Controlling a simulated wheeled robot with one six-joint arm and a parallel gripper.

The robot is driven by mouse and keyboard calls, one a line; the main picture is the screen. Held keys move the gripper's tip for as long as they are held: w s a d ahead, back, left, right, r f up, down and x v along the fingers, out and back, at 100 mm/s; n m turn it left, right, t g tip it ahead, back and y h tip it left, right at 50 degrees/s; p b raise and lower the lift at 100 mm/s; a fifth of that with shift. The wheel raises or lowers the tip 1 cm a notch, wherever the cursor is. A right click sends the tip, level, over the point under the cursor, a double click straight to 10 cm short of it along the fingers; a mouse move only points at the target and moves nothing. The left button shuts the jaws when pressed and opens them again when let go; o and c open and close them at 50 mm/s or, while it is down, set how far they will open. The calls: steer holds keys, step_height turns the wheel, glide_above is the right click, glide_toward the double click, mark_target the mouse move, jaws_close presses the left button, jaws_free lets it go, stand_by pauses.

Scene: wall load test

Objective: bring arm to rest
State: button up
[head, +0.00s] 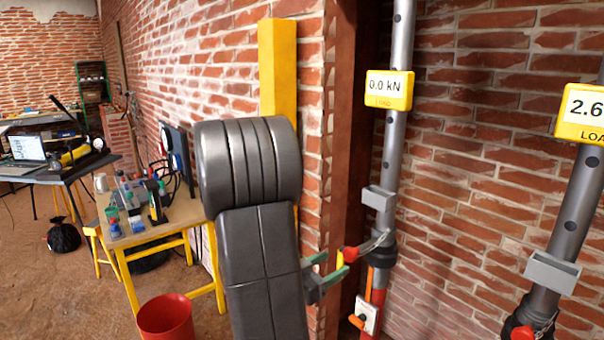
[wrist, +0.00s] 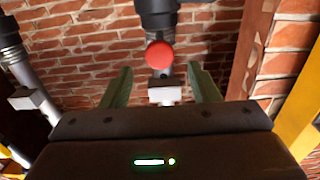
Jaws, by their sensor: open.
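My gripper (head: 331,272) is at the end of my dark grey arm, which fills the middle of the head view. Its two green fingers are apart, and they also show in the wrist view (wrist: 162,88). In the wrist view the red knob (wrist: 159,55) appears between and beyond the fingers. I see nothing held, and I cannot tell whether a finger touches the knob.
A second prop (head: 577,205) has a display (head: 584,115) starting 2.6. A brick wall (head: 490,150) stands behind. A workbench (head: 150,232) and red bucket (head: 166,318) are at left.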

glide_toward(357, 250)
steer(key=x, duration=0.4)
steer(key=p+x, duration=0.1)
steer(key=x, duration=0.7)
steer(key=shift+w+f+p, duration=0.3)
steer(key=shift+w+f, duration=0.05)
steer(key=shift+w, duration=0.1)
steer(key=shift+r, duration=0.1)
stand_by(0.3)
